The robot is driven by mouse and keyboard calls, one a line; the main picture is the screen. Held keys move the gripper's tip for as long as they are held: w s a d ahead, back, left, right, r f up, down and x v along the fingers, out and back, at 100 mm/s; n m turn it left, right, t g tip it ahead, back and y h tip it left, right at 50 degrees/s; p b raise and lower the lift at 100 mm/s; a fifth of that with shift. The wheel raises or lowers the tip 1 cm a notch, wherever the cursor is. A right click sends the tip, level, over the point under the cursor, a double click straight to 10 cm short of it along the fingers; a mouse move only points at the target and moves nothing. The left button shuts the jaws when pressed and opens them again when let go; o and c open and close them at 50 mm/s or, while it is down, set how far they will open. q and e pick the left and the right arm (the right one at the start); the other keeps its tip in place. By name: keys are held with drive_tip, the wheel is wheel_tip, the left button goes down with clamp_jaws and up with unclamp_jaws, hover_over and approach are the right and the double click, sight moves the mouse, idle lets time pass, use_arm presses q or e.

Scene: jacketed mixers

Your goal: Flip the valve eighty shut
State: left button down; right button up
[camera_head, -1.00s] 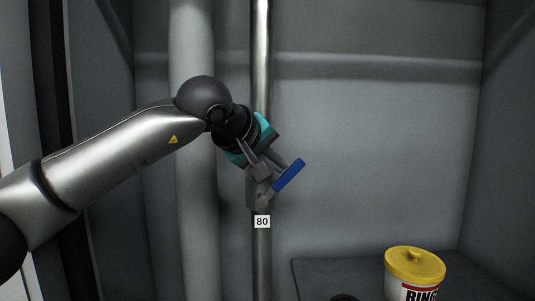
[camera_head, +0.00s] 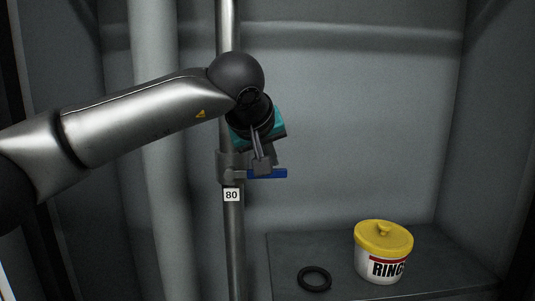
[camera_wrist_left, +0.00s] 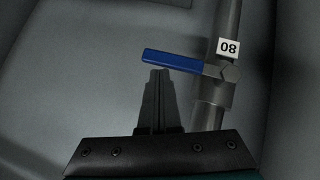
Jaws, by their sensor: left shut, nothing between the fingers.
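The valve marked 80 sits on a vertical metal pipe. Its blue lever (camera_head: 267,174) points straight out to the right, across the pipe, in the head view. The white 80 label (camera_head: 231,195) is just below the valve body (camera_head: 231,167). My left gripper (camera_head: 262,168) is shut and empty, with its fingertips at the lever's upper side. In the left wrist view the shut fingers (camera_wrist_left: 160,76) end at the edge of the blue lever (camera_wrist_left: 172,60), near its middle. I cannot tell if they touch it. My right gripper is not in view.
A white bucket with a yellow lid (camera_head: 383,240) stands on a dark shelf (camera_head: 430,282) at the lower right. A black ring (camera_head: 314,279) lies beside it. A thick grey pipe (camera_head: 160,150) runs left of the valve's pipe. The space right of the lever is clear.

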use_arm(q)
drive_tip(key=shift+d+f, duration=0.1)
drive_tip(key=shift+f, duration=0.1)
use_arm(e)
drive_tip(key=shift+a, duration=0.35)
use_arm(q)
drive_tip(key=shift+s, duration=0.1)
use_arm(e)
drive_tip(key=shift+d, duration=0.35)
